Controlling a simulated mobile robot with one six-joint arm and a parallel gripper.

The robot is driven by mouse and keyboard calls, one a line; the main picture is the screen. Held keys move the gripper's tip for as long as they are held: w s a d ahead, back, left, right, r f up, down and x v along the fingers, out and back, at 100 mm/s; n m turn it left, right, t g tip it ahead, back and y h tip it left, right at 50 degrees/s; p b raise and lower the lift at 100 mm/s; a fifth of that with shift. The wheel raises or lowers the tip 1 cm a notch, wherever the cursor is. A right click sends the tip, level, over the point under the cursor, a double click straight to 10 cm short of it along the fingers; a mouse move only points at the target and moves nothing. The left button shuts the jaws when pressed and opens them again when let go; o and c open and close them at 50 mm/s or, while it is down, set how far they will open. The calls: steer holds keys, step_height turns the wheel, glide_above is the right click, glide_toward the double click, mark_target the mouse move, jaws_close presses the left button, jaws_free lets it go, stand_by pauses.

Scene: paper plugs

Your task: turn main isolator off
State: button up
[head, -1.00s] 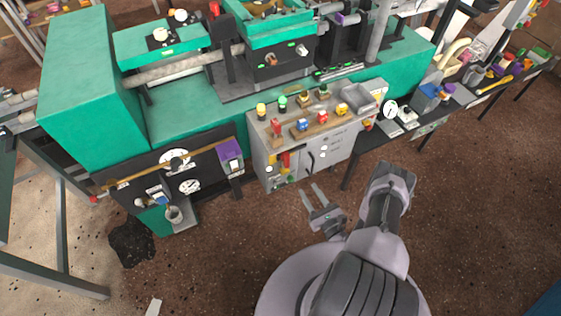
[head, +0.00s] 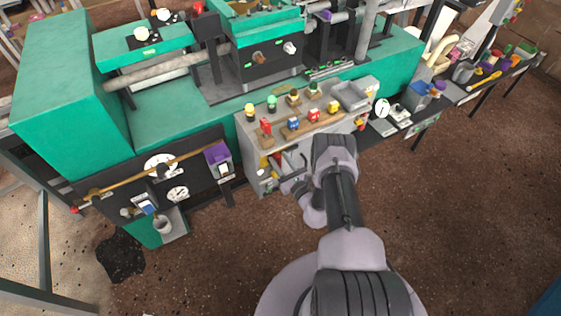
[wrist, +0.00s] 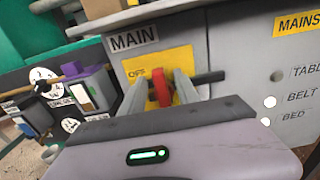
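The main isolator has a red handle (wrist: 161,88) on a yellow plate (wrist: 160,64), under a label reading MAIN (wrist: 133,38). The letters OFF show at the plate's left. The handle looks roughly upright and its lower part is hidden. In the wrist view my gripper (wrist: 160,86) has its two grey fingers apart, one on each side of the handle. I cannot tell whether they touch it. In the head view my arm largely hides the gripper, which is at the front of the grey cabinet (head: 267,184).
A black bar handle (wrist: 210,77) sticks out just right of the isolator. Colored plugs such as a red one (head: 265,127) stand on the cabinet top. A black panel with gauges and a purple box (head: 217,153) is to the left. The brown floor in front is clear.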

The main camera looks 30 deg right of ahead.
jaws_close()
stand_by(1.3)
